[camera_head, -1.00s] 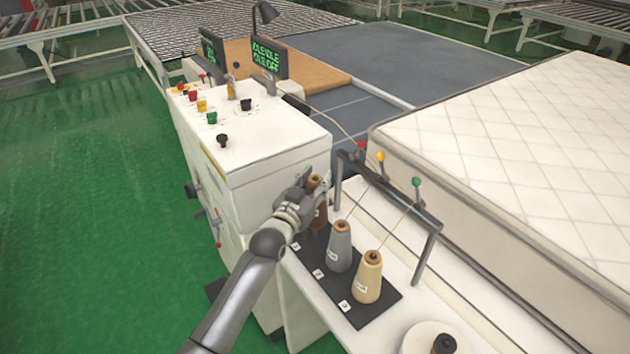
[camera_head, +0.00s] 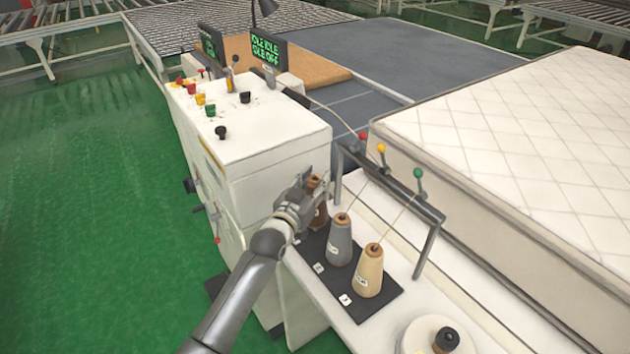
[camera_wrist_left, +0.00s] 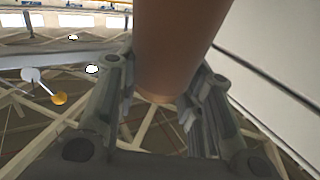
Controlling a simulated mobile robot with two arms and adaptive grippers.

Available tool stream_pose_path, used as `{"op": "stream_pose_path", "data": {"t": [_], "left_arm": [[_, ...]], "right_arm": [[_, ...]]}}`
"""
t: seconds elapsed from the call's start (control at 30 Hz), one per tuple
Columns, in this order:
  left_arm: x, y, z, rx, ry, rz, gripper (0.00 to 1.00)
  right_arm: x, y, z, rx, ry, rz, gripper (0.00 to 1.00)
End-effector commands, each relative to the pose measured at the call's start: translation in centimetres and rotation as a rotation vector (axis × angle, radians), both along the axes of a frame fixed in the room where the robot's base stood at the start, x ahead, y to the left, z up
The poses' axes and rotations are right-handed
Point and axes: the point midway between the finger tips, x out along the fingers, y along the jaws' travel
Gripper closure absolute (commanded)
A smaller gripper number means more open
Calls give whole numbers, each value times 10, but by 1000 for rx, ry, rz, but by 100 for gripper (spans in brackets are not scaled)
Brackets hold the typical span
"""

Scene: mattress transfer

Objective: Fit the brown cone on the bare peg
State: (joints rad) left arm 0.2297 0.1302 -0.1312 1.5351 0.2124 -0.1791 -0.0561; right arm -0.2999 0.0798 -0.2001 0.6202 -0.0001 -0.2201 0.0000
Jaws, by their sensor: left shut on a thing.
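My left gripper (camera_head: 308,198) is shut on the brown cone (camera_head: 318,208), which is upright at the far left end of the black mat (camera_head: 378,303). The brown cone (camera_wrist_left: 180,45) also fills the middle of the left wrist view, between both fingers. The grey cone (camera_head: 340,245) and the tan cone (camera_head: 369,272) stand upright on the mat, in a row with it. The bare peg does not show; the gripper and arm cover that end of the mat. I cannot tell whether the brown cone's base touches the mat. My right gripper is not in view.
A thread-guide rail (camera_head: 398,197) with red, yellow and green knobs stands behind the cones. The white control cabinet (camera_head: 262,150) is close to the gripper's left. A white round disc (camera_head: 415,335) with a black knob lies front right. A mattress (camera_head: 520,140) lies behind.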

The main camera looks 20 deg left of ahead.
Motion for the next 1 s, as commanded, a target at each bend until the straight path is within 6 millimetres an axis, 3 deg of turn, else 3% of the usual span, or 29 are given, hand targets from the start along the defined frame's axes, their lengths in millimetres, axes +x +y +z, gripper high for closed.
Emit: {"op": "stream_pose_path", "data": {"t": [1.0], "left_arm": [[0,0,-26,1,-1,0,100]], "right_arm": [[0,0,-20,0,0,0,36]]}}
